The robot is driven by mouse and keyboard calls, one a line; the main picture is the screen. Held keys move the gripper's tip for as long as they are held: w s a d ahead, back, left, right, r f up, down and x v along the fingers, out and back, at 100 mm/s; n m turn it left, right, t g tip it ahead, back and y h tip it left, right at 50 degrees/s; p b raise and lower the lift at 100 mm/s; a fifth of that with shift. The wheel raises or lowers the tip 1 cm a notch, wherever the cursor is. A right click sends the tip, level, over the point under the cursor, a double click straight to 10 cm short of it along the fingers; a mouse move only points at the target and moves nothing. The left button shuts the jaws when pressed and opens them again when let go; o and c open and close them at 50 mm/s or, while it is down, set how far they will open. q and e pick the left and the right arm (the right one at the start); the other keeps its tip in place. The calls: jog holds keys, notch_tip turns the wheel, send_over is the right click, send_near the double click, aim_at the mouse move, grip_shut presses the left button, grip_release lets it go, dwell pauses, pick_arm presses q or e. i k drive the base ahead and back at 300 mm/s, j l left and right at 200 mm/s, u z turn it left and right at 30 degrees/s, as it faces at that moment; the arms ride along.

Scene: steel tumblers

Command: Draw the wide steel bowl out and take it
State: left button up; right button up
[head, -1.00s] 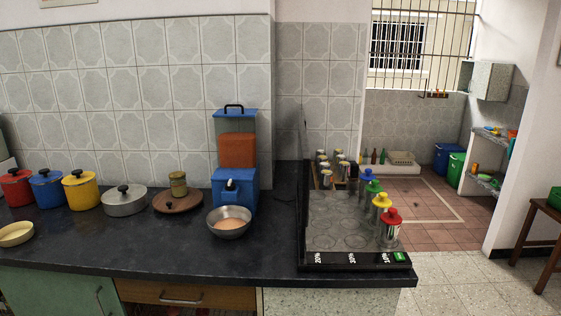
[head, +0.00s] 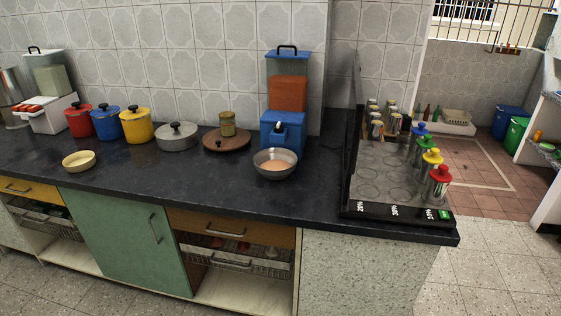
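The wide steel bowl (head: 264,172) stands upright on the dark countertop in the head view, right of the middle. It sits in front of the blue dispenser (head: 284,133), close under its tap. Something pale orange shows inside the bowl. I cannot tell whether the bowl touches the dispenser. Neither of my grippers is in view.
Left of the bowl are a brown round board (head: 222,142) with a small jar (head: 228,124), and a grey lidded pot (head: 177,136). Right stands a black-framed rack (head: 398,214) with steel tumblers. The dark counter (head: 180,185) is clear in front.

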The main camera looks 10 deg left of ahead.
aim_at(272, 163)
jog(key=i+j+z, duration=0.15)
jog(key=i+j, duration=0.25)
jog(key=i+j+z, duration=0.15)
jog(key=i+j, duration=0.25)
jog(key=i+j+z, duration=0.15)
jog(key=i+j, duration=0.25)
jog(key=j, duration=0.25)
